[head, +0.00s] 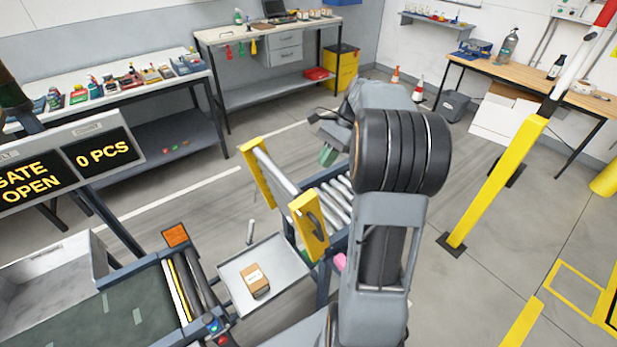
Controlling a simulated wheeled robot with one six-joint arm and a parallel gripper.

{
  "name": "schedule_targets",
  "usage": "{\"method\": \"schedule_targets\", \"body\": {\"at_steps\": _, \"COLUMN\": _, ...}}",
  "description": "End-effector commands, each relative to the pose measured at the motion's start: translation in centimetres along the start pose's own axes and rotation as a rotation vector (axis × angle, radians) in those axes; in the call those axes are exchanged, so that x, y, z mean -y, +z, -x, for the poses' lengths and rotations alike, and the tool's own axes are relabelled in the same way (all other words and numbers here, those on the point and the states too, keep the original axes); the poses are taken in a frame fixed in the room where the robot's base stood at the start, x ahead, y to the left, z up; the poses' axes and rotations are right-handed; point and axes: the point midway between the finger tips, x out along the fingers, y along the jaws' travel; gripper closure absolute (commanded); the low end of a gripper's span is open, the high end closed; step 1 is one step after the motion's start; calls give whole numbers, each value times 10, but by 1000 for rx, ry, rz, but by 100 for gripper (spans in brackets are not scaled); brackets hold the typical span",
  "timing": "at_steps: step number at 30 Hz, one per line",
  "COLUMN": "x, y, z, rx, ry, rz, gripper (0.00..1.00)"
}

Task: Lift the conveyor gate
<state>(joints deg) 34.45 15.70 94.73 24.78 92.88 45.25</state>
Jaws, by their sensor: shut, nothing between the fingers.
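The conveyor gate (277,172) shows left of my arm, as a pale bar between two yellow end plates. The near yellow plate (309,226) has a dark curved handle on its face. Silver rollers (338,203) lie just behind and to the right of it, partly hidden by my arm. A sign (65,165) at the left reads "GATE OPEN" and "0 PCS". My gripper (328,155) shows beyond the gate, left of my arm's dark joint, with greenish fingertips. It is shut and empty, apart from the gate in the picture. My arm covers part of the conveyor's right side.
A grey tray (238,292) holding a small cardboard box (255,279) sits front of the gate. A dark belt (105,318) with buttons lies at lower left. Workbenches stand behind. A yellow post (495,180) stands at right; floor between is clear.

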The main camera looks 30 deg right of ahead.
Motion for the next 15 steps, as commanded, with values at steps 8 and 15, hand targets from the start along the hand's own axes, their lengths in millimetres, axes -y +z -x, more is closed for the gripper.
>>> {"method": "schedule_targets", "body": {"at_steps": 8, "x": 0, "y": 10, "z": -42, "rx": 0, "ry": 2, "rz": 5, "gripper": 100}}
{"method": "schedule_targets", "body": {"at_steps": 15, "x": 0, "y": 25, "z": -59, "rx": -1, "ry": 1, "rz": 3, "gripper": 100}}
